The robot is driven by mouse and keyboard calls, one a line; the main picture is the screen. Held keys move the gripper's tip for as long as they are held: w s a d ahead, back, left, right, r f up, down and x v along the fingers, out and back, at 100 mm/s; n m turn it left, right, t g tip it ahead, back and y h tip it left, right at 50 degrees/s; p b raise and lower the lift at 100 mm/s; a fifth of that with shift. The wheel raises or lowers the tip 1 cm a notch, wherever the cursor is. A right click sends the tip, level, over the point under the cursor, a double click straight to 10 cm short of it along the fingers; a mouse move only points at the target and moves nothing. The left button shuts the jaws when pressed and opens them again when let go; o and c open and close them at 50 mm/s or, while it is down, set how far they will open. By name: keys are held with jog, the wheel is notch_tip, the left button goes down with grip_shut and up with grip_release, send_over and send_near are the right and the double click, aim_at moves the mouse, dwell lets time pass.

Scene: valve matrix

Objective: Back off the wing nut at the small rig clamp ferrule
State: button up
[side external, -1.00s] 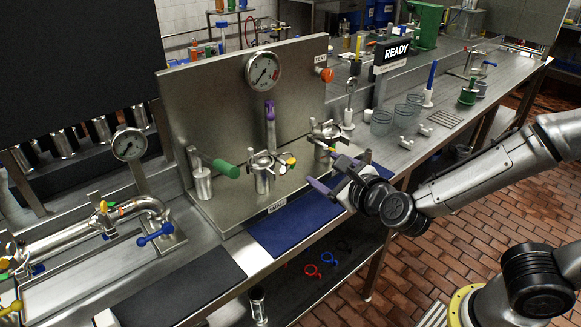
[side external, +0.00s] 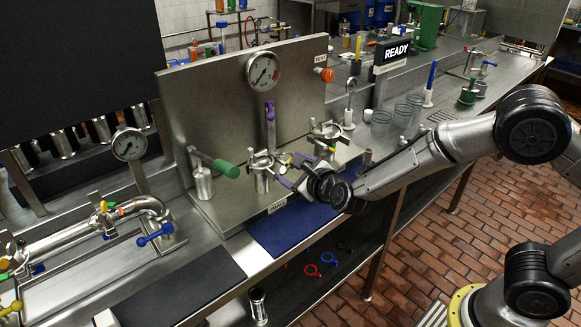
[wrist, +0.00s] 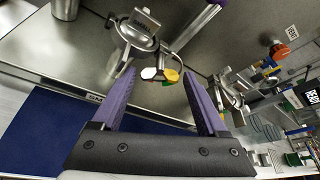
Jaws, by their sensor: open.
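The small rig clamp (wrist: 138,36), a silver ring clamp with a plate on top, fills the upper middle of the wrist view; it also stands at the panel's centre in the side view (side external: 262,163). My gripper (wrist: 160,75) has purple fingers, open on either side of the wing nut in the wrist view, with visible gaps. It also shows in the side view (side external: 289,169). Contact and exact depth cannot be told; the fingers partly hide the nut in the side view.
A second clamp (wrist: 231,92) with a yellow nut stands close on the right. A purple-handled valve (side external: 269,109) rises behind the small clamp, and a green-handled lever (side external: 226,168) is left of it. A blue mat (side external: 262,236) lies in front. An orange knob (side external: 327,75) is on the panel.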

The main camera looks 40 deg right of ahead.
jog(key=shift+w+d+f, duration=0.15)
jog(key=shift+w, duration=0.35)
jog(key=c, duration=1.1)
jog(key=shift+f, duration=0.1)
jog(key=n+h, duration=0.1)
jog(key=n, duration=0.1)
jog(key=n+h, duration=0.1)
jog(key=shift+a+f+n+t, duration=0.15)
jog(key=shift+a+n+t, duration=0.05)
jog(key=shift+n+t, duration=0.2)
jog(key=n+t, duration=0.1)
jog(key=n, duration=0.1)
jog(key=n+h, duration=0.1)
jog(key=n, duration=0.1)
jog(key=shift+f+n+t+h, duration=0.15)
jog(key=shift+n+t+h, duration=0.15)
jog(key=shift+t, duration=0.1)
